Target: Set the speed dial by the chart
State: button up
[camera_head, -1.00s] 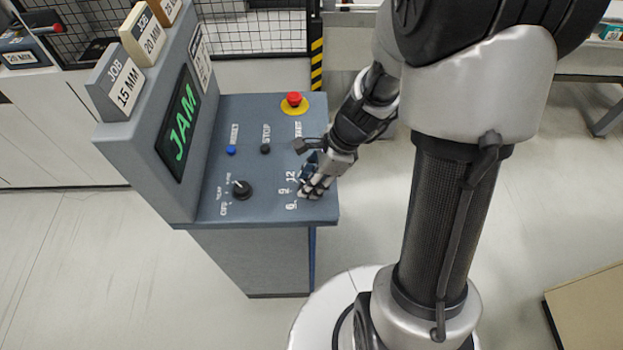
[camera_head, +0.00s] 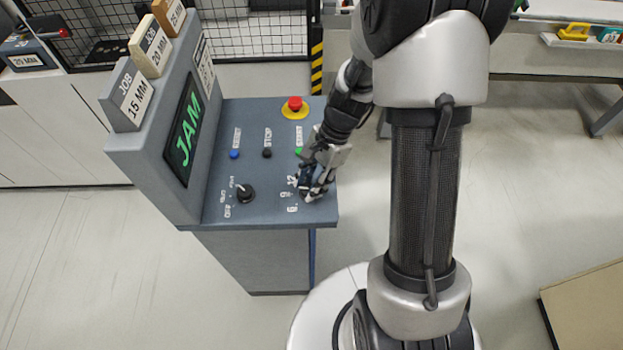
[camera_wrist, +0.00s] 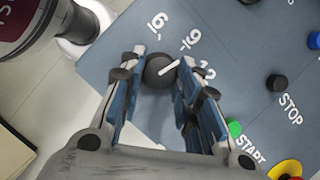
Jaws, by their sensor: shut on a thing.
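The speed dial (camera_wrist: 158,72) is a dark round knob with a white pointer line, beside the numbers 6, 9 and 12. In the wrist view the pointer aims between 9 and 12. My gripper (camera_wrist: 160,75) is shut on the dial, one finger on each side. In the head view my gripper (camera_head: 314,194) is at the front right of the console top and mostly hides the dial. The chart (camera_head: 206,66) is a white sheet on the upright panel, seen at a steep angle; its text is unreadable.
The console (camera_head: 265,215) also has a second black knob (camera_head: 245,192), a blue button (camera_head: 235,154), a black STOP button (camera_head: 267,153), a green START button (camera_wrist: 235,128) and a red emergency button (camera_head: 295,103). The screen (camera_head: 185,135) reads JAM. JOB blocks (camera_head: 128,95) stand on top.

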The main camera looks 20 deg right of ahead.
jog(key=shift+n+g+p, duration=0.35)
jog(key=shift+n+g, duration=0.05)
jog(key=shift+n, duration=0.6)
jog(key=shift+w, duration=0.1)
jog(key=o, duration=1.1)
jog(key=shift+c, duration=0.2)
jog(key=v, duration=1.2)
jog(key=shift+a, duration=0.25)
jog(key=shift+r, duration=0.1)
